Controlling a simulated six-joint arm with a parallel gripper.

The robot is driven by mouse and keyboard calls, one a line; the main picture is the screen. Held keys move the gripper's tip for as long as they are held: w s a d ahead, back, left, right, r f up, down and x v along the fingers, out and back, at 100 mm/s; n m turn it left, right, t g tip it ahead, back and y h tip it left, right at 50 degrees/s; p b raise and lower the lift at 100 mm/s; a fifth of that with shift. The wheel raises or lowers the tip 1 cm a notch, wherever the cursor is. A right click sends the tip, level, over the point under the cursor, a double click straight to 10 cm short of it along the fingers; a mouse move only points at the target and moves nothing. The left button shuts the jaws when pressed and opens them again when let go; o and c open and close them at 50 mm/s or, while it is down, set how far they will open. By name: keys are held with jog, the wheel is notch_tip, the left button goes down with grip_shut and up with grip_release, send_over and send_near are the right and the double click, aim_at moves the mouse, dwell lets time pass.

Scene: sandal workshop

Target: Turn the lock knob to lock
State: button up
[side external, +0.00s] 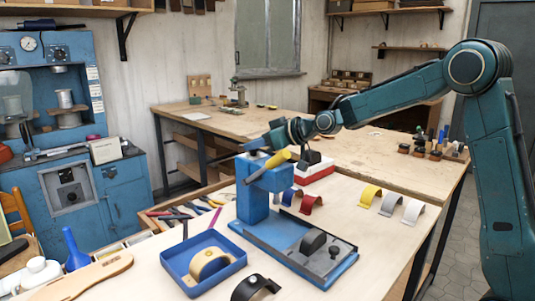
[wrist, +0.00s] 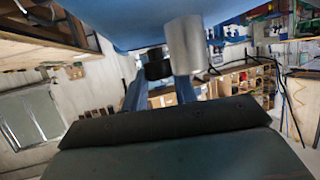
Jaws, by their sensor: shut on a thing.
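A blue press (side external: 255,195) stands upright on its base plate, with a yellow-gripped lever (side external: 276,160) at its head. My gripper (side external: 258,144) is at the top of the press head, its jaws shut on a small part there. In the wrist view, a short black part, which looks like the lock knob (wrist: 157,66), lies between my blue fingers (wrist: 158,92).
A blue tray (side external: 237,263) with a tan strap piece sits in front of the press. A dark rounded form (side external: 312,241) is on the press base. Yellow (side external: 369,196), white and grey curved straps stand at right. Coloured tools (side external: 170,214) lie at left. Bench space right of the base is clear.

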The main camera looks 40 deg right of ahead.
jog(key=shift+a+m+h, duration=0.2)
jog(key=shift+m+h, duration=0.75)
jog(key=shift+h, duration=0.2)
jog(key=shift+a+m+h, duration=0.2)
jog(key=shift+m+h, duration=0.75)
jog(key=shift+h, duration=0.2)
jog(key=shift+m+h, duration=0.9)
jog(key=shift+h, duration=0.1)
jog(key=shift+m+h, duration=0.4)
jog(key=shift+h, duration=0.1)
jog(key=o, duration=1)
jog(key=shift+s, duration=0.1)
jog(key=shift+v, duration=6.8)
